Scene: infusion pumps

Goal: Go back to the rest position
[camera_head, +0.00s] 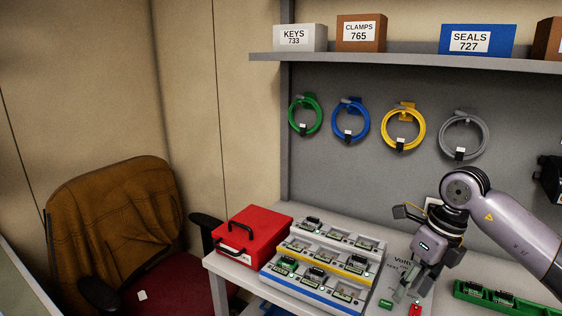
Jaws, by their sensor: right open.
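My right arm comes in from the right, and its gripper (412,287) points down over the grey workbench. The gripper is open, with nothing seen between its fingers. A small green piece (385,304) lies to the left of its fingertips. A small red piece (415,310) shows at the bottom edge just below the fingertips; whether they touch it I cannot tell. My left gripper is out of view.
A stepped rack of circuit modules (318,262) stands left of the gripper, with a red toolbox (250,234) beyond it. A green tray (508,300) is at right. Coiled cables (404,127) hang behind under a shelf (400,62). An office chair (115,230) stands left.

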